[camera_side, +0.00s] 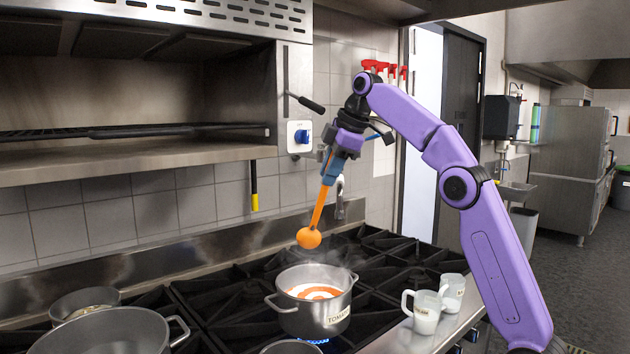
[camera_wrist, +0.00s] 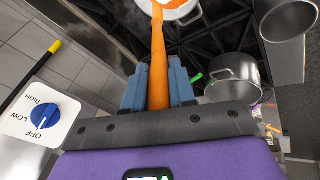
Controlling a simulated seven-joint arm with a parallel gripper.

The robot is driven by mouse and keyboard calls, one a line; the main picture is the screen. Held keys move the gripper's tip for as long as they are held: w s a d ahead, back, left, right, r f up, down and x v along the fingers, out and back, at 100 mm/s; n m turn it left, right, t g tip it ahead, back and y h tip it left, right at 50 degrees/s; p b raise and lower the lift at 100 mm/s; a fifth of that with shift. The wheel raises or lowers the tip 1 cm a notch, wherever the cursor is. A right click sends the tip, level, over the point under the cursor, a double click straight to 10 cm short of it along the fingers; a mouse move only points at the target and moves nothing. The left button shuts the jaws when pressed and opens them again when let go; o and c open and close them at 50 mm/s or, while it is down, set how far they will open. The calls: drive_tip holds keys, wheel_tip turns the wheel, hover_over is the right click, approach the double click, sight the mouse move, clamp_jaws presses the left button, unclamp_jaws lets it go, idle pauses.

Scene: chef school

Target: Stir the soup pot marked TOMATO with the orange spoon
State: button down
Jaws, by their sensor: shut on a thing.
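The orange spoon (camera_side: 319,208) hangs from my gripper (camera_side: 332,168), bowl end down. My gripper is shut on its handle; in the wrist view the spoon (camera_wrist: 158,60) runs between the blue fingers (camera_wrist: 158,88). The steel pot (camera_side: 302,320) has a pale label, partly readable as TOMATO, and stands on the stove. It holds orange-red soup (camera_side: 322,292) with a white swirl. The spoon's round end is above the pot, clear of the soup. In the wrist view only part of a pot (camera_wrist: 190,18) shows at the top edge, partly behind the spoon.
A blue flame (camera_side: 318,341) shows under the pot, and faint steam rises. Other pots (camera_side: 105,335) stand at the front left. Two white-filled glass mugs (camera_side: 426,320) (camera_side: 455,296) stand on the right edge. A blue knob (camera_side: 302,136) is on the wall unit behind.

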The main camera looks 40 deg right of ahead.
sight(320, 206)
wheel_tip(320, 206, down, 15)
drive_tip(key=d, duration=0.2)
drive_tip(key=shift+w+d, duration=0.3)
drive_tip(key=shift+w, duration=0.05)
idle(1.5)
drive_tip(key=shift+r, duration=0.1)
drive_tip(key=shift+w, duration=0.1)
